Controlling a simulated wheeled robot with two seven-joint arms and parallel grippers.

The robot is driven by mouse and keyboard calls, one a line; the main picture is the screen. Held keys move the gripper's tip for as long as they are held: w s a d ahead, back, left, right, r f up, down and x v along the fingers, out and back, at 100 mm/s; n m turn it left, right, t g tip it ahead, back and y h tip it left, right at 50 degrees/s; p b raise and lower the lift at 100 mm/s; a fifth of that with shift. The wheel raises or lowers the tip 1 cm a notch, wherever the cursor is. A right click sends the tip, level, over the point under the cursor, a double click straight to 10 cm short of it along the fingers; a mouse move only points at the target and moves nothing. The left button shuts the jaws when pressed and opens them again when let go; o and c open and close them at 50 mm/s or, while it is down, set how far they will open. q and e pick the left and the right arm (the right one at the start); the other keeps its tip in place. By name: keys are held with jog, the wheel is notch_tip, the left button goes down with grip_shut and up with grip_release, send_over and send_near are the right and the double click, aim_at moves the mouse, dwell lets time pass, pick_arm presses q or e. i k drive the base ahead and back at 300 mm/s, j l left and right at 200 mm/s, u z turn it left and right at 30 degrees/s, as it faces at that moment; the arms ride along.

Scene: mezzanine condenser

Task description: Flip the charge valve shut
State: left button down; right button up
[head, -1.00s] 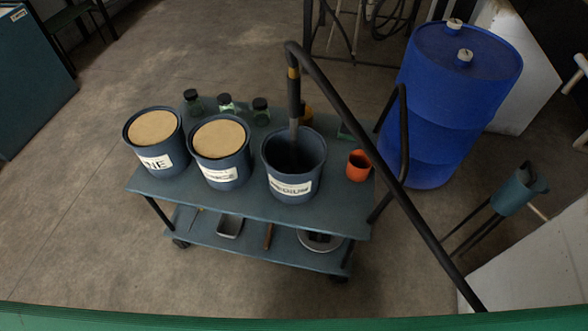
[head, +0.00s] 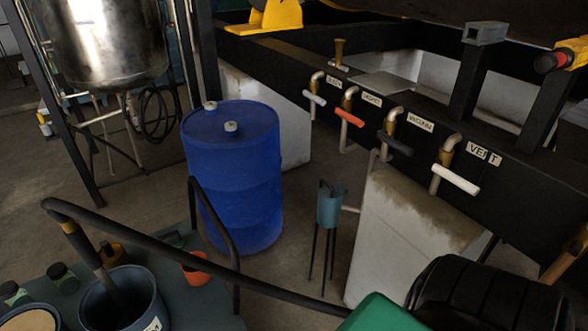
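A row of brass valves with bent grey spouts is on the black beam in the right half of the head view. The second from the left has an orange handle (head: 349,118). The small label (head: 372,99) beside it is hard to read; it may be the charge label. The handle slants down to the right, much like its neighbours. The others have a light grey handle (head: 314,98), a dark handle (head: 395,144) by a VACUUM label and a white handle (head: 456,179) by a VENT label. Neither gripper shows.
A blue drum (head: 232,180) stands left of a stained pale block (head: 395,235) below the valves. A dark hose (head: 210,253) runs from a bucket (head: 115,305) on the cart across the foreground. An orange cup (head: 196,268) is on the cart. Bare floor shows around the drum.

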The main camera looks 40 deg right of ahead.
aim_at(571, 254)
jog(key=z, duration=2.85)
